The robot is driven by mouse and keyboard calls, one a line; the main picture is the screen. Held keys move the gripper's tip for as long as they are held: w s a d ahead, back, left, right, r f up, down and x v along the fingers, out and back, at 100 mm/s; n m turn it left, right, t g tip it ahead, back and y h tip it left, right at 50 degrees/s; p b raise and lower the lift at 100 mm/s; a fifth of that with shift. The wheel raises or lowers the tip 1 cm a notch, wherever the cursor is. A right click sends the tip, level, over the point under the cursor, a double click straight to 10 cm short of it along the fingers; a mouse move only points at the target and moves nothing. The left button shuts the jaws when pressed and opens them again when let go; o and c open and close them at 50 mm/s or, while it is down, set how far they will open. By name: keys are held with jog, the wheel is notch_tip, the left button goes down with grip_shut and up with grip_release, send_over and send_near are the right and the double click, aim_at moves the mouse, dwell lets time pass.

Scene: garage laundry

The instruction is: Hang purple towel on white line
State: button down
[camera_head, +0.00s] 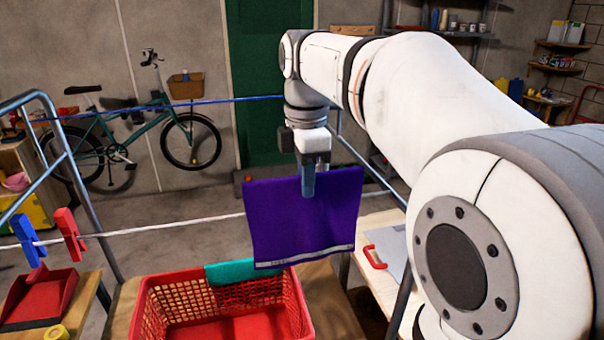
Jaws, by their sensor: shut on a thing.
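My gripper (309,180) is shut on the purple towel (290,225) at its upper edge. The towel hangs spread out, with a pale stripe near its lower edge. The white line (180,226) runs across the view from the left and rises to the right. It passes behind the towel in the picture and shows again to its right. I cannot tell how far apart towel and line are. A blue clothespin (27,240) and a red clothespin (70,234) sit on the white line at the left.
A red basket (146,316) with a teal cloth (243,270) over its rim stands below the towel. A blue line (240,99) runs farther back. A metal rack frame (82,189) stands at left. A red dustpan (38,297) and yellow tape roll (56,333) lie at lower left.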

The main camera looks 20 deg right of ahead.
aim_at(306, 203)
jog(key=shift+f+b, duration=1.6)
jog(key=shift+f, duration=0.95)
jog(key=c, duration=1.4)
grip_release()
